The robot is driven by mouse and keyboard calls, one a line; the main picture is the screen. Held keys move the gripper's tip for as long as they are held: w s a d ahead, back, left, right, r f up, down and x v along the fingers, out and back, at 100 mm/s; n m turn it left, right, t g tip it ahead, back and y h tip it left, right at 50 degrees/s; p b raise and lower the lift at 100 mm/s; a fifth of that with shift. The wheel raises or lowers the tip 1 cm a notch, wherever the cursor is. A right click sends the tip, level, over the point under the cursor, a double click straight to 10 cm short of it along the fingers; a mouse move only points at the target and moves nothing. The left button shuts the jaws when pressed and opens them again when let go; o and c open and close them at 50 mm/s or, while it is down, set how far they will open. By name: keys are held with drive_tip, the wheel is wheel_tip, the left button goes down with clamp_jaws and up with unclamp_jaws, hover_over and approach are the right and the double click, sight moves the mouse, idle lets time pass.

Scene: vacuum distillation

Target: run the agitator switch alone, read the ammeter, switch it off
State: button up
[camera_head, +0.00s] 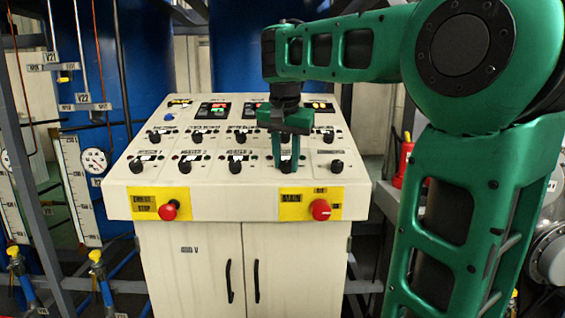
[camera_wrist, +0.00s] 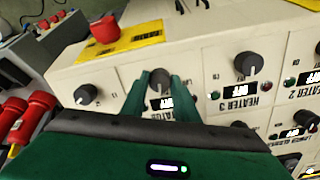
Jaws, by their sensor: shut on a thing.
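My gripper (camera_head: 287,164) points down at the front row of the sloped control panel (camera_head: 210,182). Its green fingers (camera_wrist: 160,88) are shut on a dark round knob (camera_wrist: 160,77), one finger on each side. The label beside this knob is partly covered by my gripper; its visible letters look like the end of "AGITATOR". The small display (camera_wrist: 160,102) at this knob reads OFF. Digital displays (camera_head: 213,111) with red and green figures sit at the top of the panel. Their figures are too small to read, and I cannot tell which is the ammeter.
Several similar knobs stand close by, including the HEATER 3 knob (camera_wrist: 249,65), whose display reads OFF. A red emergency stop button (camera_head: 168,210) and a red main knob (camera_head: 320,209) are on the front face. Pipes and a gauge (camera_head: 95,160) stand at left.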

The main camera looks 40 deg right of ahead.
drive_tip(key=m, duration=0.5)
drive_tip(key=shift+w+a+r, duration=0.1)
drive_tip(key=shift+w+a, duration=0.05)
drive_tip(key=shift+m, duration=2.3)
drive_tip(key=shift+r, duration=0.1)
drive_tip(key=o, duration=1.1)
drive_tip(key=shift+w, duration=0.1)
drive_tip(key=shift+c, duration=0.2)
